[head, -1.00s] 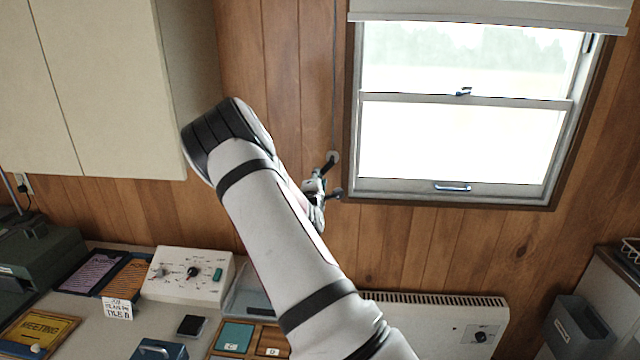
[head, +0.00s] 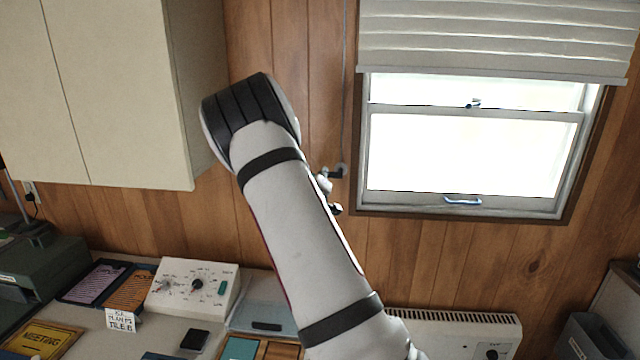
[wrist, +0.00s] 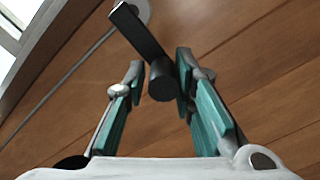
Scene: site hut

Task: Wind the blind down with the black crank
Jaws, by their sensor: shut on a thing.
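The white pleated blind (head: 495,40) covers the upper part of the window (head: 465,150), with its bottom edge hanging below the top of the glass. The black crank (head: 337,172) sits on the wood wall left of the window, with a thin cord or rod rising above it. In the wrist view the crank (wrist: 142,32) runs from a round pale wall mount to a black knob between my fingers. My gripper (wrist: 160,68) is shut on the crank's knob. In the head view my gripper (head: 329,195) is mostly hidden behind my arm.
A cream wall cupboard (head: 110,90) hangs at the left. Below is a counter with a white control box (head: 193,287), trays and signs. A white heater (head: 455,335) stands under the window. The wall around the crank is clear.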

